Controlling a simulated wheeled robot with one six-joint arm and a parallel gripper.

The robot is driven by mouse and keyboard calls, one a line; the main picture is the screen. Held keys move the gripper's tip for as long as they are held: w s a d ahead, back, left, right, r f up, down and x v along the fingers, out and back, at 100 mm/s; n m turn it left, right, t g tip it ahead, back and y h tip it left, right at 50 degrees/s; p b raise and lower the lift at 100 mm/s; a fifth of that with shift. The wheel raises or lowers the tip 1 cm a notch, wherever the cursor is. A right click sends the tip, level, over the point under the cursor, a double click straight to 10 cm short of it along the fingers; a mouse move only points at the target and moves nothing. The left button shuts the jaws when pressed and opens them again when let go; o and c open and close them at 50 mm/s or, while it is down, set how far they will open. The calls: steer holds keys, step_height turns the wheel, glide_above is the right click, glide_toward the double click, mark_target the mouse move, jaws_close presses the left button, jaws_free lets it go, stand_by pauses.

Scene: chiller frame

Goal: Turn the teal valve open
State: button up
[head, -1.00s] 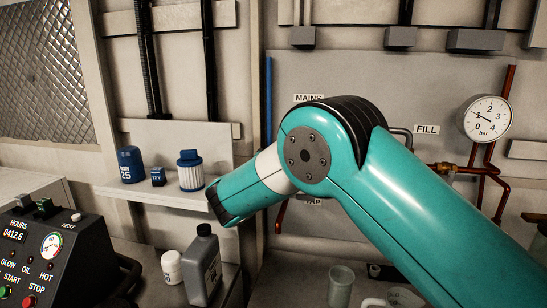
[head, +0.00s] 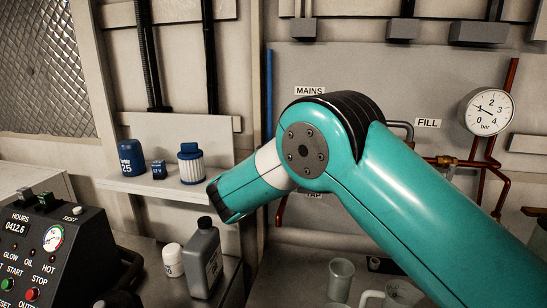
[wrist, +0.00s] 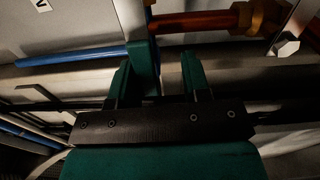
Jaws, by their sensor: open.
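In the wrist view my gripper (wrist: 158,82) shows two teal fingers, spread apart. A dark teal upright bar (wrist: 145,62), which looks like the valve's lever, stands between them, closer to the left finger. I cannot tell whether it touches that finger. It sits where a blue pipe (wrist: 85,56) from the left meets a red-brown pipe (wrist: 195,22) on the right. The valve body is mostly hidden and dark. In the head view my teal arm covers the middle, and neither the gripper nor the valve shows.
A pressure gauge (head: 489,111) and copper pipes are on the wall at right. A shelf (head: 150,186) holds a blue can (head: 131,158) and a filter (head: 190,163). Below stand a grey bottle (head: 204,260), a white tub (head: 173,260) and a clear cup (head: 341,280). A control panel (head: 45,250) is at left.

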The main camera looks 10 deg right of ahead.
steer(key=shift+r, duration=0.1)
steer(key=b+v, duration=0.6)
steer(key=v, duration=1.1)
steer(key=shift+s, duration=0.2)
steer(key=shift+a, duration=0.1)
